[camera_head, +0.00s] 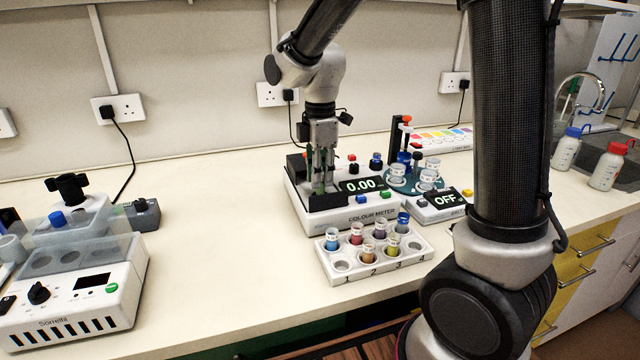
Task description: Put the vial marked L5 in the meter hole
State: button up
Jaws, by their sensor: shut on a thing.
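The colour meter (362,213) is a white box with a black top block and a display reading 0.00. My gripper (322,188) points straight down over the left part of the meter, at the black block. It is shut on a vial, which is mostly hidden between the fingers; a little green shows there. I cannot read its mark or tell how deep it sits in the meter hole, which is also hidden. A white vial rack (374,272) stands in front of the meter with several coloured vials. Its front holes at 1 and 4 are empty. Labels are too small to read.
Right of the meter stands a device reading OFF (446,201), with a teal round plate (405,184) holding vials behind it. A white machine (75,290) stands at left. Wash bottles (608,165) are at far right. The bench between machine and rack is clear.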

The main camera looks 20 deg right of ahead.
jog(key=shift+f, duration=1.25)
jog(key=shift+f, duration=0.3)
jog(key=o, duration=0.9)
jog(key=shift+c, duration=0.2)
